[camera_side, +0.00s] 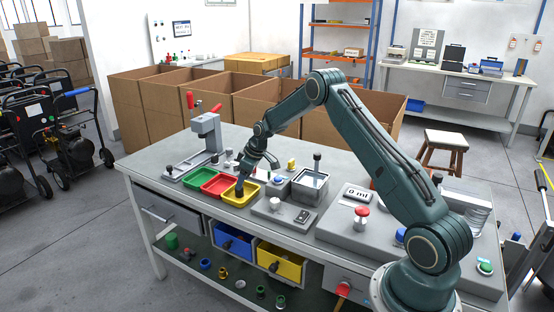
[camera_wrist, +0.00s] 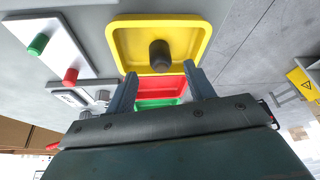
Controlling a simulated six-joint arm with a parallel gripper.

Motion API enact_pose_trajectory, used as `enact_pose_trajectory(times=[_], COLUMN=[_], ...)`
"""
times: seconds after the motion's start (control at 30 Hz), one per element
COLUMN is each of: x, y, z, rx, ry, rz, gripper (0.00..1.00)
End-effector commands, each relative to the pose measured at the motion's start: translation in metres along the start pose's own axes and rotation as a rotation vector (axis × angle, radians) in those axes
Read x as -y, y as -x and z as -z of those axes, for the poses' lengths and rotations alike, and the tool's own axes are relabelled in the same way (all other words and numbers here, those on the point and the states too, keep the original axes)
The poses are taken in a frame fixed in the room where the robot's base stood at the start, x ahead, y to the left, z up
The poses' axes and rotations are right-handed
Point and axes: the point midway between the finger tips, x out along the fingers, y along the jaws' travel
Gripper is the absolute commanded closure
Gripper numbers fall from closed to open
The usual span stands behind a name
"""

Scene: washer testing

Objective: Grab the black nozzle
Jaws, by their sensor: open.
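The black nozzle (camera_wrist: 160,55) stands in the yellow tray (camera_wrist: 205,38) in the wrist view, near the tray's edge closest to my gripper. My gripper (camera_wrist: 162,82) is open and empty, with one finger on each side of the line to the nozzle. The nozzle shows just beyond the fingertips, not clearly between them. In the side view, my gripper is low over the yellow tray (camera_side: 250,198) on the grey bench. A dark shape there overlaps the tray, and I cannot separate nozzle from finger.
A red tray (camera_side: 218,185) and a green tray (camera_side: 197,175) stand in a row left of the yellow one. A press with red handles (camera_side: 206,130) stands behind them. A grey box with a knob (camera_side: 277,210) sits close to the right.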

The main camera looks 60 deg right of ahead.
Motion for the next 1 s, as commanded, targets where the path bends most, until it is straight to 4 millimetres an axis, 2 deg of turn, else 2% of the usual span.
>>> enact_pose_trajectory(times=[0.13, 0.33, 0.9, 0.93, 1.0], x=[0.002, 0.001, 0.001, 0.001, 0.001], y=[-0.019, -0.036, -0.038, -0.038, -0.038], z=[-0.001, -0.001, -0.001, -0.001, -0.001], rx=[0.003, 0.001, 0.001, 0.001, 0.001], ry=[0.0, 0.0, 0.0, 0.0, 0.0], rz=[0.002, 0.001, 0.0, 0.0, 0.001], gripper=[0.46, 0.46, 0.46, 0.48, 0.62])
